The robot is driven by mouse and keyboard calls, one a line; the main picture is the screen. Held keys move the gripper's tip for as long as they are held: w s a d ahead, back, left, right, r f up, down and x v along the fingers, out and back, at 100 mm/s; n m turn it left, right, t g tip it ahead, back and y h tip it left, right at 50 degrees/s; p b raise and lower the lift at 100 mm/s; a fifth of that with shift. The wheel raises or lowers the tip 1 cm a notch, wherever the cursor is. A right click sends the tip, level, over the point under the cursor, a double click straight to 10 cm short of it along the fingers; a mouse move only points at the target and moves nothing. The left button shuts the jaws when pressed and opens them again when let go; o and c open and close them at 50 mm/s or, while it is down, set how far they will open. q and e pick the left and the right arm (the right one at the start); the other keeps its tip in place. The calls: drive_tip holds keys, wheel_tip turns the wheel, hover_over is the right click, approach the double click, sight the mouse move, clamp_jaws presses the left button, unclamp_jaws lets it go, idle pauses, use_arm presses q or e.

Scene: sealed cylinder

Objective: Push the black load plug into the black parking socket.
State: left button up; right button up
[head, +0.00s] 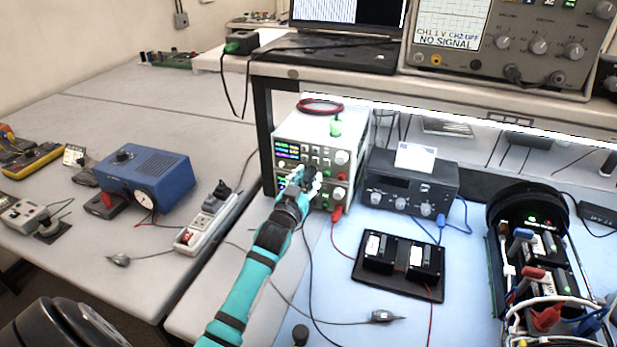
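My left arm reaches up from the bottom, and its gripper (312,178) is at the front panel of the white power supply (352,160). The fingers are small here and cover part of the lower panel, so I cannot tell whether they are open or shut on something. A black lead (306,245) comes out from beside the gripper and runs down the blue mat. The black load plug is not clearly visible; the hand may hide it. A red plug (337,212) is at the supply's lower right. I cannot make out the black parking socket for sure. My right gripper is not in view.
A dark grey instrument (411,183) stands right of the supply. A black board with two black blocks (400,263) lies on the mat. An open black cylinder unit (535,250) is at right. A power strip (208,222) and a blue box (147,180) are at left.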

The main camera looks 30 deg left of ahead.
sight(305, 182)
use_arm(q)
clamp_jaws()
drive_tip(key=shift+s, duration=0.15)
drive_tip(key=shift+s+d+r+p, duration=0.1)
drive_tip(key=shift+s+d+p, duration=0.05)
drive_tip(key=shift+s+p, duration=0.35)
drive_tip(key=shift+p+v, duration=1.15)
drive_tip(key=shift+v, duration=1.2)
drive_tip(key=s+d+m+h+b, duration=0.2)
drive_tip(key=s+d+h+b, duration=0.1)
drive_tip(key=s+d, duration=1.4)
drive_tip(key=s+h, duration=0.1)
drive_tip(key=s, duration=0.1)
drive_tip(key=shift+s+d+r+m+t, duration=0.3)
drive_tip(key=shift+r+m, duration=0.05)
drive_tip(key=shift+m, duration=0.05)
